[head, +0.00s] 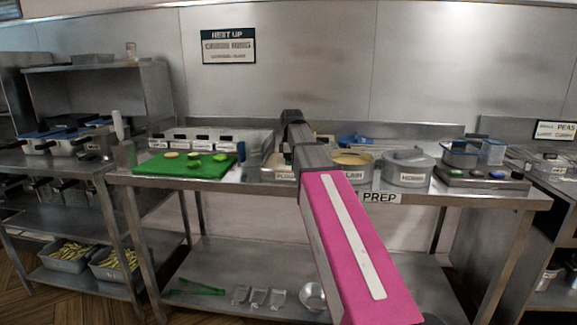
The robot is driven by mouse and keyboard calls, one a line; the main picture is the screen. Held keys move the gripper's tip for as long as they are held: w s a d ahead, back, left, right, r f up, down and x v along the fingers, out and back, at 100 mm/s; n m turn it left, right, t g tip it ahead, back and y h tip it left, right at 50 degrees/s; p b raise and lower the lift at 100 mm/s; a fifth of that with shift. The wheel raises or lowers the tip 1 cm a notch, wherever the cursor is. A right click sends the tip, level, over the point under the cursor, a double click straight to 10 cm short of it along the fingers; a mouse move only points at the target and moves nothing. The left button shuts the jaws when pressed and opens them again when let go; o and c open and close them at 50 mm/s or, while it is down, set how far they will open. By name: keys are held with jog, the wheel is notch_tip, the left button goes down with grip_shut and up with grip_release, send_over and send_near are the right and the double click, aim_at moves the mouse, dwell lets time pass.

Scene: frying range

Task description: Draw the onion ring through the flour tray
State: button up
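The flour tray (268,174) is a pale container on the steel prep table, with a partly covered label at its front that seems to read "FLOUR". My own pink and dark grey arm crosses in front of its right side. Several small round pale pieces (194,156), perhaps onion rings, lie on the green board (160,168) to the left; they are too small to tell for certain. My gripper's fingers do not show, hidden behind my own arm. I cannot see whether an onion ring is at the gripper or in the flour.
A round tan-filled pan (352,160) and a lidded grey pot (408,168) stand right of my arm. Labelled bins (200,138) stand behind the board. Blue-edged containers (460,155) are at the right. A "PREP" sign (380,198) hangs on the table edge.

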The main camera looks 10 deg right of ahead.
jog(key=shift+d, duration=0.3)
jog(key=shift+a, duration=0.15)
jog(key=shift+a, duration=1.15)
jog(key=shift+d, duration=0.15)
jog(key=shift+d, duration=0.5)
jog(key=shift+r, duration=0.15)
